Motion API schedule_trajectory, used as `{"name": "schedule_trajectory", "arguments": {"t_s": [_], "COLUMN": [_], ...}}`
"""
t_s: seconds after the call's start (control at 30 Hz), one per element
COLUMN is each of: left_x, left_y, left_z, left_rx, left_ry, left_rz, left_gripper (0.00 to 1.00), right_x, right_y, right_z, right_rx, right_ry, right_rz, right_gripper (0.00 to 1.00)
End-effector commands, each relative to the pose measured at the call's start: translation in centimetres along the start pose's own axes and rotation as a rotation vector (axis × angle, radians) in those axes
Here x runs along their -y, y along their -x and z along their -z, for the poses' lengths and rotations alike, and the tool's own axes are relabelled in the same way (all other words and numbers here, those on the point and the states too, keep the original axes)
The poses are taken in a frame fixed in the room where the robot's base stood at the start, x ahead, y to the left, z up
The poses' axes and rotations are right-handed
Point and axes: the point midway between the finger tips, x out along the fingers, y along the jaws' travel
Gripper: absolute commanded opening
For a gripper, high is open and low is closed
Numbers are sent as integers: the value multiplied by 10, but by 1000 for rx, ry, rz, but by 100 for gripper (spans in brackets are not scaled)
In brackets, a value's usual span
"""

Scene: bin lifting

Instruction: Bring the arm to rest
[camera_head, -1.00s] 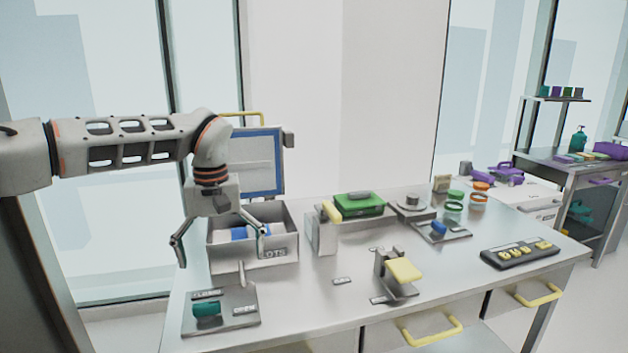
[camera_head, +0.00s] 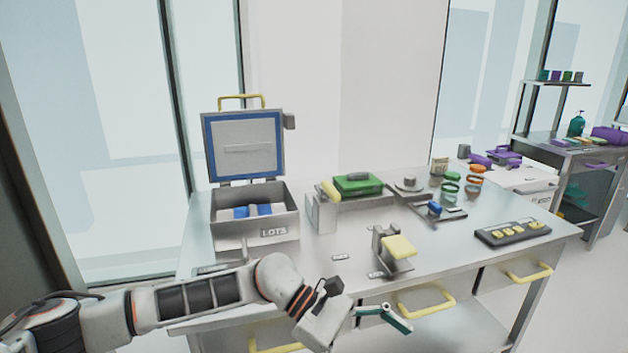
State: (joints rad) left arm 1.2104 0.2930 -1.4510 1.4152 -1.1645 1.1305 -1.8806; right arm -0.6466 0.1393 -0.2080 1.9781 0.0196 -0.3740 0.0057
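My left arm comes in low from the left, and its gripper (camera_head: 390,318) is in front of the table's front edge, below the table top. Nothing shows held in the visible part. My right gripper is not in view.
On the metal table (camera_head: 320,262) stands an open grey bin (camera_head: 232,234) marked LOTS, with its lid (camera_head: 245,147) up and blue items inside. A yellow-padded stand (camera_head: 397,247), a green case (camera_head: 357,184) and a black button panel (camera_head: 513,232) stand further right. Yellow drawer handles (camera_head: 426,302) protrude at the front.

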Motion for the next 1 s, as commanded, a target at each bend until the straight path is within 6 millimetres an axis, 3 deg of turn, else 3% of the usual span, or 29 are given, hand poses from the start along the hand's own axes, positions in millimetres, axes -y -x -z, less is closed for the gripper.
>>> {"name": "schedule_trajectory", "arguments": {"t_s": [0.1, 0.2, 0.33, 0.47, 0.57, 0.77, 0.87, 1.0], "left_x": [-1, -8, -20, -32, -37, -29, -11, 32], "left_y": [-27, -34, -29, -11, 7, 50, 68, 89], "left_z": [-30, -51, -67, -65, -51, 9, 52, 118], "left_rx": [204, 371, 589, 809, 979, 1331, 1514, 1782], "left_ry": [201, 385, 643, 915, 1130, 1563, 1774, 2055], "left_rz": [-92, -165, -248, -322, -372, -458, -494, -549], "left_gripper": [100, 100, 100, 100, 100, 100, 100, 100], "right_x": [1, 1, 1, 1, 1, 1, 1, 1], "right_y": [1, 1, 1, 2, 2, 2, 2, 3], "right_z": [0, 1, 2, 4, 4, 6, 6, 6], "right_rx": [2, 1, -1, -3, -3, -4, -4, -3], "right_ry": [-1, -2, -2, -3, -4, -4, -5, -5], "right_rz": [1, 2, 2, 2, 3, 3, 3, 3], "right_gripper": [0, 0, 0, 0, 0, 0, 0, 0]}}
